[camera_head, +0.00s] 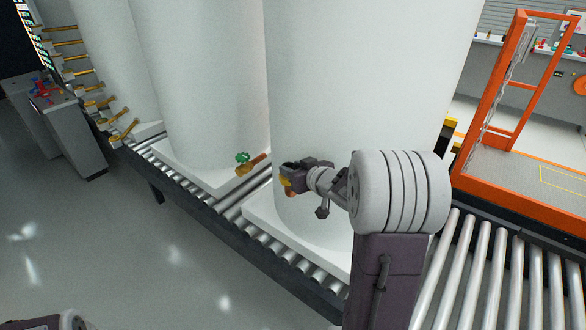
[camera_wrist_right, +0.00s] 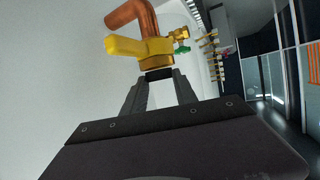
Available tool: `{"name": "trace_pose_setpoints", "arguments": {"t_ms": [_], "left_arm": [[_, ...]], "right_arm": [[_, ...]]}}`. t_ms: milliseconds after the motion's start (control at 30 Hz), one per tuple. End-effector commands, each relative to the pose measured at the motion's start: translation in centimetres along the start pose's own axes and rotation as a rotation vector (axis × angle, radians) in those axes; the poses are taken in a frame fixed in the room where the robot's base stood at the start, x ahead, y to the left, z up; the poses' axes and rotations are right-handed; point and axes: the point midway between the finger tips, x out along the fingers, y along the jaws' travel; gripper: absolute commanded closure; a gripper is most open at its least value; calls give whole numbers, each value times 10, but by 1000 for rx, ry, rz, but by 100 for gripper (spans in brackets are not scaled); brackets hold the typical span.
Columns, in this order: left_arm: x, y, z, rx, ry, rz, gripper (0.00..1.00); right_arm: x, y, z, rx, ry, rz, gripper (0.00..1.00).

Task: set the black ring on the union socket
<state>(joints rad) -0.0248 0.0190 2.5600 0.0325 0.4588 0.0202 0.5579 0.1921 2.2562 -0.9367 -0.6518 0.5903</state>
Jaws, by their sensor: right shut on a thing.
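My right gripper (camera_head: 284,168) is beside the front white tank (camera_head: 365,90), low on its side. In the right wrist view its two fingers (camera_wrist_right: 158,80) close on a small black piece, which looks like the black ring (camera_wrist_right: 158,73). The black ring is right against the lower end of a brass fitting (camera_wrist_right: 155,57), which looks like the union socket; I cannot tell whether it is seated. In the head view the gripper mostly hides the fitting. My left gripper is out of view.
A second white tank (camera_head: 200,75) stands behind, with a brass valve with green handle (camera_head: 242,157). The tanks stand on a roller conveyor (camera_head: 300,262). An orange frame (camera_head: 490,95) is at the right. Grey floor (camera_head: 120,250) is clear at the left.

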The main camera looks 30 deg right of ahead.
Motion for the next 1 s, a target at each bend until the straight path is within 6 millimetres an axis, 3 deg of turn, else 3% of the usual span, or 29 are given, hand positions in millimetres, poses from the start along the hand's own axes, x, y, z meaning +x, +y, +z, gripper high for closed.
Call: {"name": "trace_pose_setpoints", "arguments": {"t_ms": [267,300,367,400,567,900,1000], "left_arm": [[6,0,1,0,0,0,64],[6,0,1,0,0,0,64],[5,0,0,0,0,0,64],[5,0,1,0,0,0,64],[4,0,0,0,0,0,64],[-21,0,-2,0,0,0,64],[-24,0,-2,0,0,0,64]], "right_arm": [[3,0,8,1,0,0,100],[3,0,7,1,0,0,60],[3,0,7,1,-1,0,44],[3,0,7,1,-1,0,40],[-1,0,7,1,-3,1,40],[-70,1,3,1,2,4,40],[-83,1,4,1,3,3,40]]}}
